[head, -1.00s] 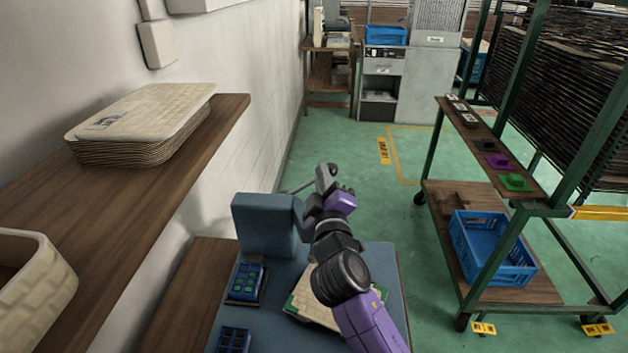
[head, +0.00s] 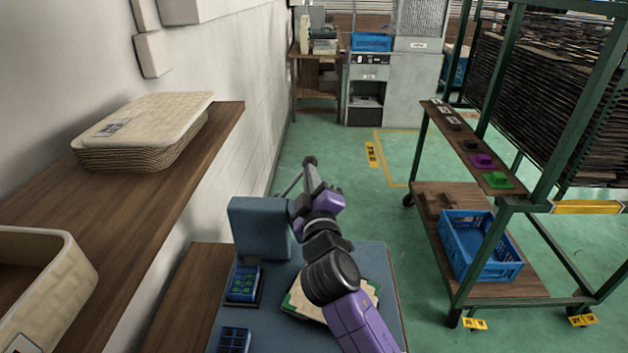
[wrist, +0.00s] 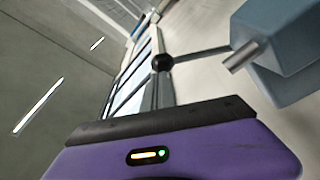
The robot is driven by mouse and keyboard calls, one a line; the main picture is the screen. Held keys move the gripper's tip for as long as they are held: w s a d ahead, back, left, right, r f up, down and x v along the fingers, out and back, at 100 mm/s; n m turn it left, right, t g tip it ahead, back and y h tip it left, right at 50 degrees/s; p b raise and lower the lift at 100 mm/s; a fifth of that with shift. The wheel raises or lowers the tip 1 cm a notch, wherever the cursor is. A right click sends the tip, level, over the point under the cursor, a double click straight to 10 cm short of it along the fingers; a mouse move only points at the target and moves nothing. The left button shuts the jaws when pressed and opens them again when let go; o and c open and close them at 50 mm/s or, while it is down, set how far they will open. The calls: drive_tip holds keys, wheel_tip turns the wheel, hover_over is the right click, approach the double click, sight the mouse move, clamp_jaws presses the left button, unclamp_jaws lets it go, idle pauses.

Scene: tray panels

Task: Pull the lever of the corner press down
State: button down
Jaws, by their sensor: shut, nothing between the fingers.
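The corner press is a blue-grey block (head: 262,228) at the far left corner of the blue-grey table. Its thin grey lever (head: 291,183) slants up and right from the block toward my gripper. In the wrist view the press (wrist: 285,40) is at the upper right. The lever rod (wrist: 200,53) there ends in a black ball knob (wrist: 162,62). My gripper (head: 311,168) is shut and empty, with its fingertips at the lever's knob end. In the wrist view the gripper's fingers (wrist: 165,90) lie just below the knob; I cannot tell whether they touch it.
On the table are a blue part with green pieces (head: 243,282), another blue part (head: 234,340) and a beige-and-green panel (head: 300,302) partly under my arm. A wooden shelf (head: 215,150) with stacked trays runs along the left wall. A green-framed cart (head: 480,300) stands right.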

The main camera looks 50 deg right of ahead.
drive_tip(key=b+v, duration=0.3)
drive_tip(key=v, duration=0.6)
drive_tip(key=shift+s+a+f, duration=0.2)
drive_tip(key=shift+a+f, duration=0.05)
drive_tip(key=shift+f, duration=0.2)
